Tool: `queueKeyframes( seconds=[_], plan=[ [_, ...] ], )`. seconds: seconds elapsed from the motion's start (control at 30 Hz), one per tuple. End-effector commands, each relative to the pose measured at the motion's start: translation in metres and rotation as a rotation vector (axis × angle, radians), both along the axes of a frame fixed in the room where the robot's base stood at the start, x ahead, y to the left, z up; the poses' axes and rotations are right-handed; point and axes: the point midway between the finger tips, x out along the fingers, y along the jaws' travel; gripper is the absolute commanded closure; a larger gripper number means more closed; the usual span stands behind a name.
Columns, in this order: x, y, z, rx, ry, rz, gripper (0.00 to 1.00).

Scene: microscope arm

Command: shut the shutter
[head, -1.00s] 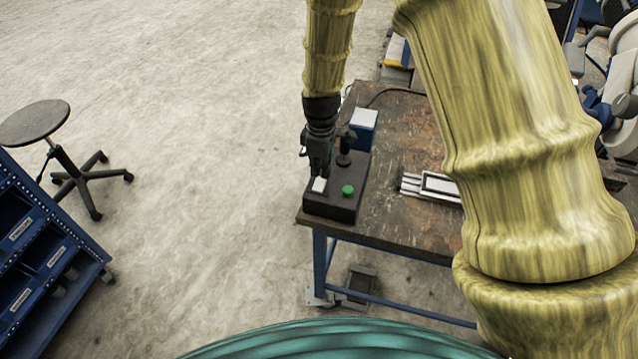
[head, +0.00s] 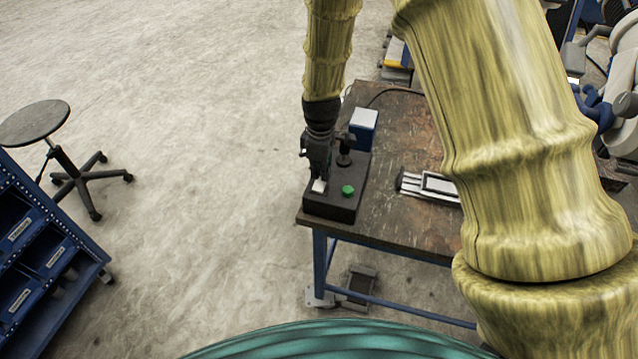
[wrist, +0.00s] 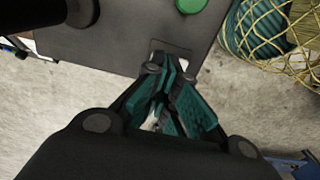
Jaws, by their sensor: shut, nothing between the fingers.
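A black control box (head: 333,207) sits at the near left corner of the table. On its top are a white square key (head: 319,186), a green round button (head: 348,190) and a dark upright knob (head: 345,150). My gripper (head: 318,178) points down and is shut, its fingertips at the white key; I cannot tell whether they press it. The green button (wrist: 191,4) is at the top edge there. No part labelled as a shutter shows.
The brown worn table (head: 400,215) has blue legs. A blue and white block (head: 363,125) stands behind the box. A metal slide-like device (head: 430,186) lies to the right. A stool (head: 45,130) and blue bin rack (head: 40,260) stand on the floor at left.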

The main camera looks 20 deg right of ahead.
Motion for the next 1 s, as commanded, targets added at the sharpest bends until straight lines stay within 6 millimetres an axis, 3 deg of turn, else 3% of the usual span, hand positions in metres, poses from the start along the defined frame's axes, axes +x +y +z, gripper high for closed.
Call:
queueKeyframes(
  seconds=[1.0],
  plan=[
    [0.000,0.000,-0.012,0.000,0.000,0.000,1.00]
  ],
)
